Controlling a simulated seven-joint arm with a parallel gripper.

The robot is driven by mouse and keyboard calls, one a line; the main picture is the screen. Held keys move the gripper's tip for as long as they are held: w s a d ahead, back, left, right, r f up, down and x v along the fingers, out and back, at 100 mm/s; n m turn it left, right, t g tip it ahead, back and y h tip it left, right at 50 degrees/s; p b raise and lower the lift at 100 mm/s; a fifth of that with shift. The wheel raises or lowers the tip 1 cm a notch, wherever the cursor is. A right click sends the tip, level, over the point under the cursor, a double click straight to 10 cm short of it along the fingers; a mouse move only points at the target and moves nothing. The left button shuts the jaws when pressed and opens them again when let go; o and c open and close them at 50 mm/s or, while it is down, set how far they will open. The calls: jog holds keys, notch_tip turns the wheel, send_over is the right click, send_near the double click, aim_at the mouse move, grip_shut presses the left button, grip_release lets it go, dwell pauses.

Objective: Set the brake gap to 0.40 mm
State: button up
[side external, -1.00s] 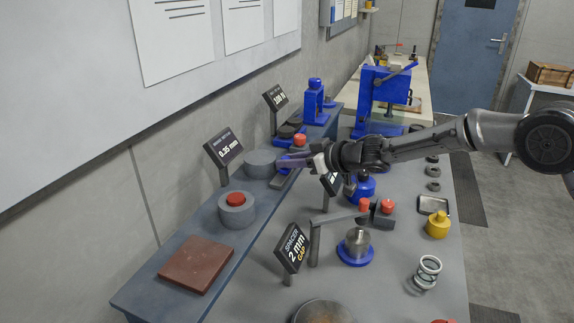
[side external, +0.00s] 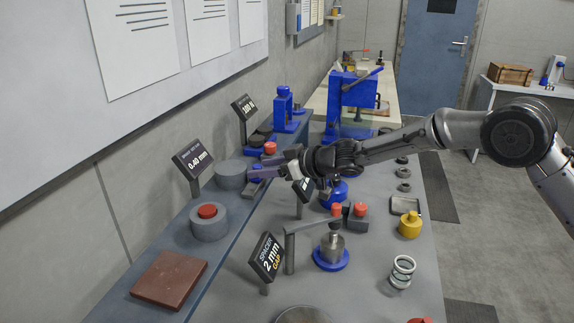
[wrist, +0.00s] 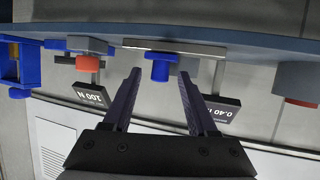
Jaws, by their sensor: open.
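The brake gap display (side external: 192,161) stands on the raised shelf and reads 0.40 mm. It also shows upside down in the wrist view (wrist: 222,112), where 0.40 is legible. A blue knob (wrist: 160,69) sits on a flat grey bar (wrist: 172,46) in the wrist view. My gripper (side external: 262,169) is beside the shelf in the side view. In the wrist view my gripper (wrist: 160,77) is open, with one finger on each side of the knob and a visible space on both sides. In the side view my gripper hides most of the knob's area.
A grey cylinder (side external: 230,176) stands close by the fingers. A red button (side external: 270,148) and a 100 N display (side external: 244,107) are behind. A red-topped grey ring (side external: 209,222) and a brown plate (side external: 170,278) lie nearer on the shelf. A "2 mm gap" sign (side external: 267,258) stands in front.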

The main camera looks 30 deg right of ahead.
jog(key=v, duration=1.3)
jog(key=s+d+r+m+t+h, duration=0.1)
jog(key=s+d+r+t, duration=0.15)
jog(key=r, duration=0.35)
jog(key=s+d+r+m+t+h, duration=0.1)
jog(key=s+d+r, duration=0.25)
jog(key=r, duration=0.35)
jog(key=s+d+r+m+h, duration=0.2)
jog(key=s+d+m+h, duration=0.15)
jog(key=s+d, duration=0.35)
jog(key=s+f+g, duration=0.5)
jog(key=s+f, duration=0.4)
jog(key=s, duration=0.3)
jog(key=s+f+g+h, duration=0.1)
jog(key=s+f+g, duration=0.3)
jog(key=s+f, duration=0.5)
jog(key=s+m, duration=0.1)
jog(key=s, duration=0.3)
jog(key=shift+d+g, duration=0.35)
jog(key=shift+d, duration=0.05)
